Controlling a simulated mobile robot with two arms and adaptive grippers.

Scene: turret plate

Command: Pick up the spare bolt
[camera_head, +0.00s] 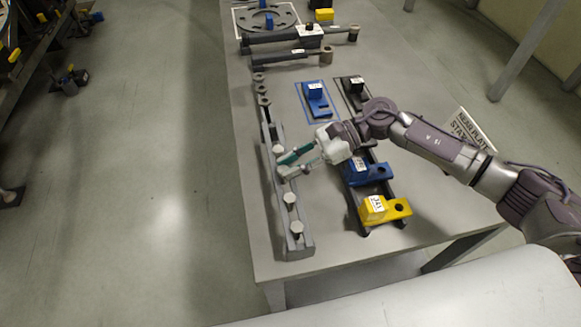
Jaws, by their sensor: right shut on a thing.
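A long grey rack (280,190) lies along the left side of the table and holds a row of bolts. White-headed bolts show at its near end (296,228), a little farther up (290,198), and just beyond my gripper (277,149). My right gripper (287,166) reaches in from the right over the middle of the rack. Its teal fingers are shut on a bolt (284,172), mostly hidden between them. I cannot tell whether this bolt still sits in its hole. My left gripper is not in view.
A blue block (366,173) and a yellow block (384,208) stand on a dark rail right of the rack. Another blue block (315,90) stands farther back. Wrenches (290,56) and a round plate (268,17) lie at the far end.

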